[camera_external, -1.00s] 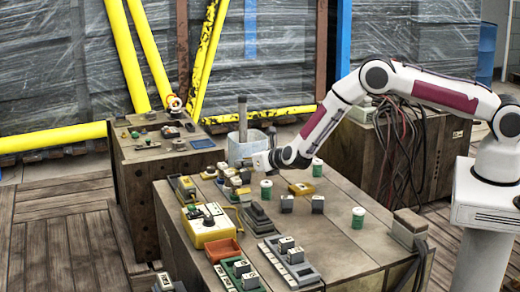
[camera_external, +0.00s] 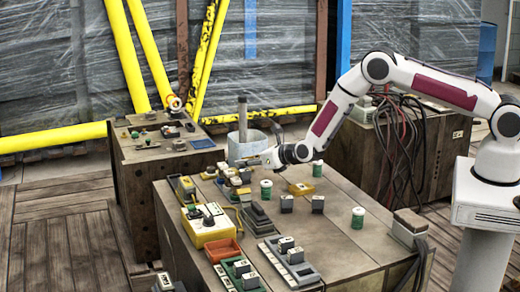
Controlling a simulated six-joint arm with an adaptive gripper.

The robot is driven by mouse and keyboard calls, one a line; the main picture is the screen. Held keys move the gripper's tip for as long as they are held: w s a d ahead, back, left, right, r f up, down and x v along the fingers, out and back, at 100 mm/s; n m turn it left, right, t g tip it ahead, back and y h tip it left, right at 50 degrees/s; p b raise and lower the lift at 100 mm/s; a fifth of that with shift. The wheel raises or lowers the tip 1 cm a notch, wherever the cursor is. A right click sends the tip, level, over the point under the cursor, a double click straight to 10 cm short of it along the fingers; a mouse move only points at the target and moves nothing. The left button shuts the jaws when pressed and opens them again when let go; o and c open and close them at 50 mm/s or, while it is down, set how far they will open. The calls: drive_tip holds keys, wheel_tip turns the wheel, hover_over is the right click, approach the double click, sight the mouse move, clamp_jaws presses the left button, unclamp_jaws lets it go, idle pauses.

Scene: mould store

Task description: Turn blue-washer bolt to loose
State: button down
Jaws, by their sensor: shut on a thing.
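My gripper (camera_external: 258,160) is at the far side of the large wooden bench, level and pointing left. It is shut at a cluster of small blocks, on what appears to be the blue-washer bolt. The bolt and its washer are too small and too covered by the fingers to make out, so I cannot tell how far the bolt is turned.
The large bench (camera_external: 345,252) bears a yellow box (camera_external: 208,232), an orange tray (camera_external: 224,249), several small blocks and green-and-white cylinders, one (camera_external: 266,190) below my gripper. A grey bucket (camera_external: 247,146) with an upright post stands just behind.

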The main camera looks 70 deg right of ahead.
drive_tip(key=shift+w+d+r, duration=0.1)
drive_tip(key=shift+r, duration=0.05)
drive_tip(key=c, duration=1.8)
unclamp_jaws()
drive_tip(key=shift+c, duration=0.2)
drive_tip(key=shift+s+y, duration=0.25)
drive_tip(key=shift+y, duration=0.05)
drive_tip(key=shift+v, duration=3.55)
